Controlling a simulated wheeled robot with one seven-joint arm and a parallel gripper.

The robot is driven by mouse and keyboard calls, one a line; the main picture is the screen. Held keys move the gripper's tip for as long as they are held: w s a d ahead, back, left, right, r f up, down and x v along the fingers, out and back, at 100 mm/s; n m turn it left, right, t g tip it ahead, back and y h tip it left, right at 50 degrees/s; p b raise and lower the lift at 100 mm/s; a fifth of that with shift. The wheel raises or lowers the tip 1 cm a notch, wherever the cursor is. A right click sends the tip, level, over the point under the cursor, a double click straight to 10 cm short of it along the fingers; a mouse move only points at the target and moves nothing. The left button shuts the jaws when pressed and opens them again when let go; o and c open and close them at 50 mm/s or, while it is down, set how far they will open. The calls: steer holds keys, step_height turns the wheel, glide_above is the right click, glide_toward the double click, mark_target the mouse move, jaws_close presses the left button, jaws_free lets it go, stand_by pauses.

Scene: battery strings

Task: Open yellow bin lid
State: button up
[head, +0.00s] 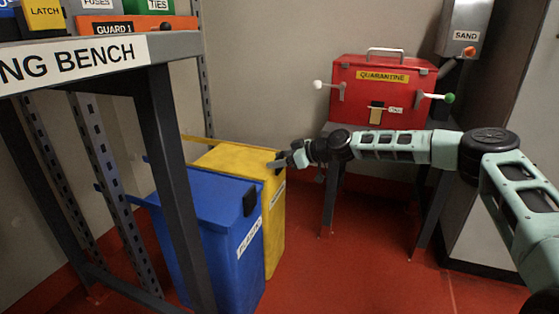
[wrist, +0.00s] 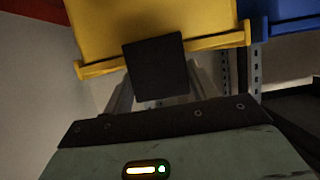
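The yellow bin (head: 272,215) stands behind the blue bin, and its yellow lid (head: 232,158) lies flat and looks closed. My gripper (head: 279,162) is at the lid's front right edge, where it covers part of the rim. In the wrist view the yellow lid (wrist: 150,25) fills the top, with a black tab (wrist: 155,68) on its edge. Grey finger parts show on both sides of and below the tab. The tab hides the space between the fingertips, so I cannot tell whether they touch or clamp it.
The blue bin (head: 205,240) stands close in front of the yellow bin, also shown in the wrist view (wrist: 285,18). A grey bench (head: 165,130) is at left. A red quarantine box (head: 350,85) stands behind my arm. Red floor (head: 350,270) is clear at centre.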

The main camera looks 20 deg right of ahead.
mark_target(246, 160)
steer(key=c, duration=0.8)
steer(key=w+a+b, duration=0.1)
steer(key=w+a, duration=0.1)
steer(key=a, duration=0.1)
steer(key=w+a+b, duration=0.1)
steer(key=w+a, duration=0.1)
steer(key=a, duration=0.1)
steer(key=w+a+b, duration=0.1)
steer(key=w+a, duration=0.2)
steer(key=shift+w+a, duration=0.1)
steer(key=shift+a, duration=0.2)
steer(key=shift+c, duration=0.2)
steer(key=o, duration=1.4)
steer(key=p+v, duration=0.6)
steer(key=v, duration=1.1)
steer(key=shift+s, duration=0.25)
steer(key=shift+d, duration=0.15)
